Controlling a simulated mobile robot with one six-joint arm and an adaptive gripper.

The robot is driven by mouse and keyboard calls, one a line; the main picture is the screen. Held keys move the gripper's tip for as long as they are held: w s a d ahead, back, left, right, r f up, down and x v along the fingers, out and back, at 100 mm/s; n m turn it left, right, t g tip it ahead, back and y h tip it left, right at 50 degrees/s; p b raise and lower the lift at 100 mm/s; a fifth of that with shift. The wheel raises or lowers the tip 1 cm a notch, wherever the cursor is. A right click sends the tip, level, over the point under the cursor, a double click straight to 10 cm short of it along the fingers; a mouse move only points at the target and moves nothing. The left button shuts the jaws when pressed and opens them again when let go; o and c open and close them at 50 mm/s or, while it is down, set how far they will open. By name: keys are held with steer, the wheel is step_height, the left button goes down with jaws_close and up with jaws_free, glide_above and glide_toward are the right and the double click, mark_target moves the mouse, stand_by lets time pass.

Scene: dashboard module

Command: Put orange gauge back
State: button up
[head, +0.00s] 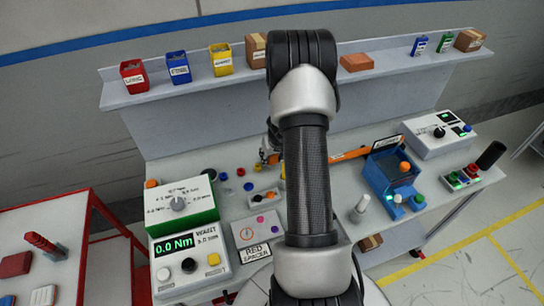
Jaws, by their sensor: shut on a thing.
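I cannot tell whether the gauge touches the table.
A blue fixture (385,178) stands right of my arm, near a white control box (438,133). A torque meter (190,262) and a green-based dial box (180,203) stand left. Bins line the back shelf (200,82). A red cart (75,210) is at left.

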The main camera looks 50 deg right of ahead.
steer(key=shift+f, duration=0.2)
steer(key=o, duration=1.2)
steer(key=shift+r, duration=0.15)
